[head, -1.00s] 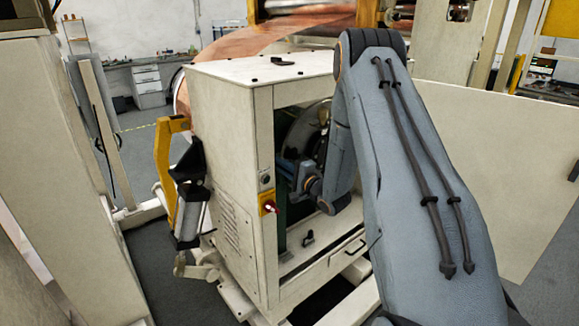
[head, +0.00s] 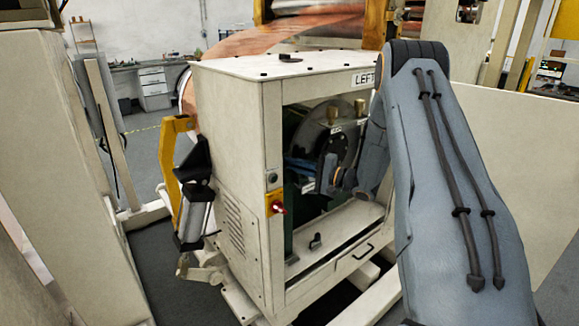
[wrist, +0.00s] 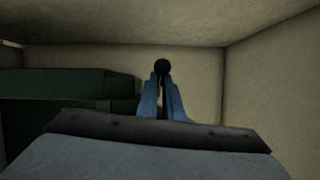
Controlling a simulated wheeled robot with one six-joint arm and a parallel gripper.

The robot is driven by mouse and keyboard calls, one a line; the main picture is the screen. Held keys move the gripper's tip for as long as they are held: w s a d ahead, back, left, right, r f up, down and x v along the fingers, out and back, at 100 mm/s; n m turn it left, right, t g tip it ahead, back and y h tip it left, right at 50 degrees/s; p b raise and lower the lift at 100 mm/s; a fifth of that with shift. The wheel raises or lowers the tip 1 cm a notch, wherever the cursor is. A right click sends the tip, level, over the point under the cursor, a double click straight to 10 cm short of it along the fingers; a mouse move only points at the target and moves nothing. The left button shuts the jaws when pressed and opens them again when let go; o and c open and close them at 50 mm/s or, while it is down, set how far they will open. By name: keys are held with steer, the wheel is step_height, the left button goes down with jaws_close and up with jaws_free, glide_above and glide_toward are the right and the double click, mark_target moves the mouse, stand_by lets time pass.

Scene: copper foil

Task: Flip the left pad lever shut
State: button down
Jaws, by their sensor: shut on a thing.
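My gripper (wrist: 162,88) has its blue fingers shut on a black ball knob (wrist: 162,66), which looks like the end of the pad lever. The lever's shaft is hidden behind the fingers. In the head view my gripper (head: 292,165) reaches into the open front of a cream cabinet marked LEFT (head: 228,130), at the left of the opening. The knob cannot be made out there.
The cabinet's front post carries a red switch on a yellow plate (head: 275,203). In the wrist view, a dark green block (wrist: 80,85) lies left of the fingers, with cabinet walls around.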

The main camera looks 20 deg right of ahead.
steer(key=shift+s+a+f, duration=0.1)
steer(key=shift+s+a, duration=0.1)
steer(key=shift+a, duration=0.2)
steer(key=c, duration=2)
jaws_free()
steer(key=shift+o, duration=0.5)
steer(key=shift+s+a, duration=0.1)
steer(key=shift+a, duration=0.05)
steer(key=b+v, duration=0.2)
steer(key=v, duration=0.6)
steer(key=shift+d, duration=0.25)
